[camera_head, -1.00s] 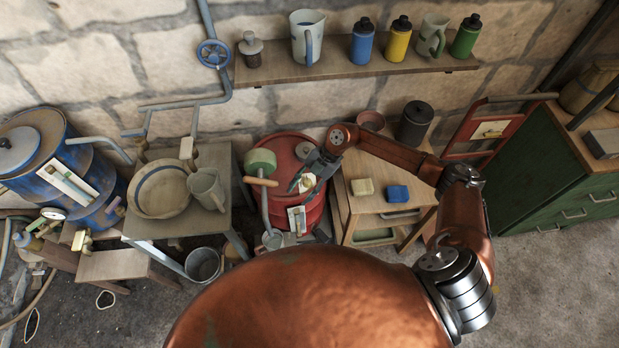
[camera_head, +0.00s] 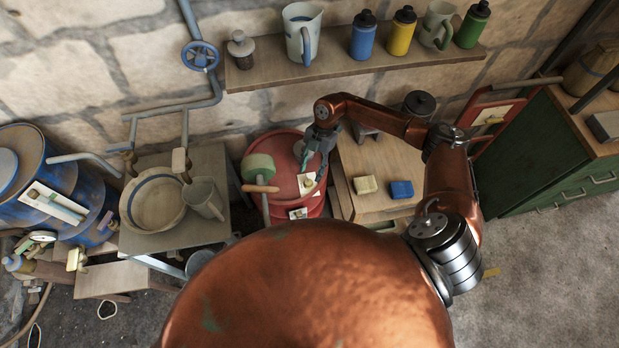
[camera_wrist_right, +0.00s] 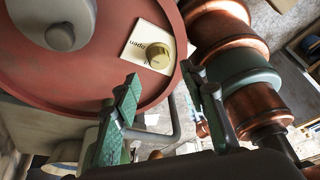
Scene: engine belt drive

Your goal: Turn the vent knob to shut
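The vent knob (camera_wrist_right: 159,55) is a small round yellow knob on a pale label plate (camera_wrist_right: 140,45) on the red drum's top (camera_wrist_right: 120,85). The word "open" reads upside down on the plate. In the head view the knob (camera_head: 308,182) is a small yellowish spot near the drum's right rim. My right gripper (camera_wrist_right: 160,80) is open, with its two green-padded fingers apart and nothing between them. The knob lies just beyond the fingertips, apart from them. In the head view my right gripper (camera_head: 306,163) is over the drum. My left gripper is out of view.
A green-ended part with a wooden handle (camera_head: 260,188) stands at the drum's left. A wooden table (camera_head: 385,160) with a yellow and a blue block stands right of the drum. A shelf (camera_head: 270,76) with bottles and jugs runs along the wall behind.

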